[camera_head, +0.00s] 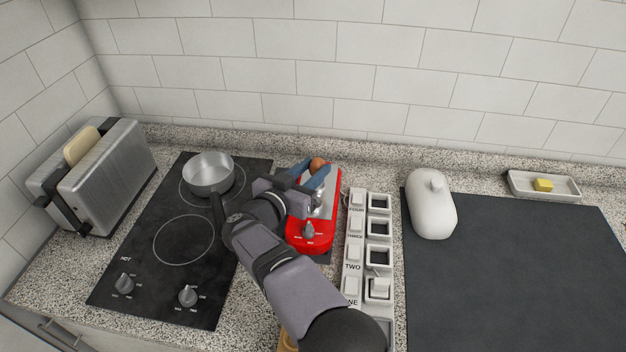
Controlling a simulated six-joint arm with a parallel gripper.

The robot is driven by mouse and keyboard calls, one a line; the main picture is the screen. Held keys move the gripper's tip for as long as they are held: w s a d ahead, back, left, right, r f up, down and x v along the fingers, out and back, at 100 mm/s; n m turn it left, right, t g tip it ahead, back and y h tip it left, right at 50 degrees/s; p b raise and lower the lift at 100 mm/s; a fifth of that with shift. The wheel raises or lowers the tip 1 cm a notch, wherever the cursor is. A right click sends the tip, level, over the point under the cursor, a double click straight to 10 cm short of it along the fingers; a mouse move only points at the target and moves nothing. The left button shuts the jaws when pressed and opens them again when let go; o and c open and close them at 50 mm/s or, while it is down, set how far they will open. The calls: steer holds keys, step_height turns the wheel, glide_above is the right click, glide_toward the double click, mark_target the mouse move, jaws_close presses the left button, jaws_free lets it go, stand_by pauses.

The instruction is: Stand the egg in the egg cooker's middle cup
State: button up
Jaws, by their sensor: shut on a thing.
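The brown egg (317,162) shows at the far end of my gripper's blue fingers, above the back part of the egg cooker. My gripper (316,176) is shut on the egg. The egg cooker (332,215) is red with a silvery top and a knob at its front. It stands right of the stove. My gripper and arm cover much of its top and left side, so I cannot make out its middle cup. I cannot tell the egg's height above the cooker.
A white rack (354,235) with square compartments and labels stands right of the cooker. A black stove (140,255) with a metal pan (208,172) and a toaster (105,175) are left. A white lidded vessel (432,210), a dark mat (510,270) and a butter dish (520,185) are right.

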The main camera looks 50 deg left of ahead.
steer(key=shift+f+p, duration=0.35)
steer(key=shift+f, duration=1.6)
steer(key=o, duration=1)
steer(key=shift+o, duration=0.2)
steer(key=b+v, duration=0.2)
steer(key=v, duration=1)
steer(key=shift+r+b, duration=0.1)
steer(key=shift+b, duration=0.2)
